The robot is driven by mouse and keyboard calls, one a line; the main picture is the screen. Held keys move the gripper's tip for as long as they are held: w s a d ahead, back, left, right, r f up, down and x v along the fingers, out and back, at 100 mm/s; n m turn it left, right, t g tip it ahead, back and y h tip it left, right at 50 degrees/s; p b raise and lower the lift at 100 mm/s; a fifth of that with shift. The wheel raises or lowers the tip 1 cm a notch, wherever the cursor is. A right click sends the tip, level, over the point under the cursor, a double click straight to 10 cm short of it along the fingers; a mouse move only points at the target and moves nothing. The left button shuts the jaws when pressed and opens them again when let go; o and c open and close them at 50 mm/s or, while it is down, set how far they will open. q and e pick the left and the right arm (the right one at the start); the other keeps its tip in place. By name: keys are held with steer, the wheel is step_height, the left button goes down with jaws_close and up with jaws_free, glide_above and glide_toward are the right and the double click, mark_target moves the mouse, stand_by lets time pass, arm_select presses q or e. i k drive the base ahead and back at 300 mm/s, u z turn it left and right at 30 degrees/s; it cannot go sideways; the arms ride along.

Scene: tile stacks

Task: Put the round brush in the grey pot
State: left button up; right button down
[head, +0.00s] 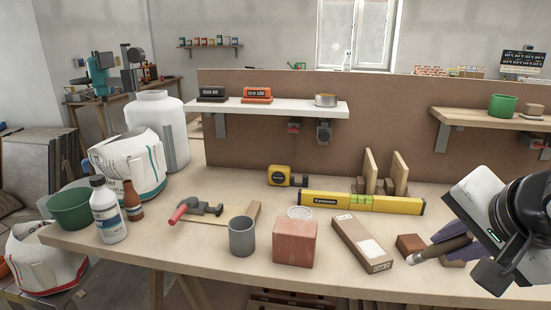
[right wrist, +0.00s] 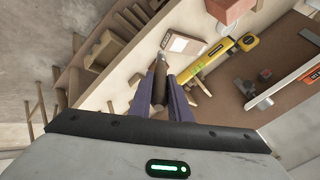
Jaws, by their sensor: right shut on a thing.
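The round brush (head: 440,249) has a dark brown handle and a pale tip that points left in the head view. My right gripper (head: 450,245), with purple fingers, is shut on its handle over the right front of the bench. The brush (right wrist: 158,82) also shows between the fingers (right wrist: 160,95) in the right wrist view. The grey pot (head: 242,238) stands upright near the bench's front edge, well left of the brush. Its inside is mostly hidden. My left gripper is not in view.
A red brick (head: 295,243) stands right beside the pot, with a long cardboard box (head: 361,243) further right. A yellow level (head: 400,205) lies behind. A hammer (head: 196,207) lies left of the pot. A small brown block (head: 410,245) sits near the brush tip.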

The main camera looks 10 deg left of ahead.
mark_target(250, 249)
steer(key=u, duration=0.35)
steer(key=i, duration=0.85)
steer(key=u, duration=0.2)
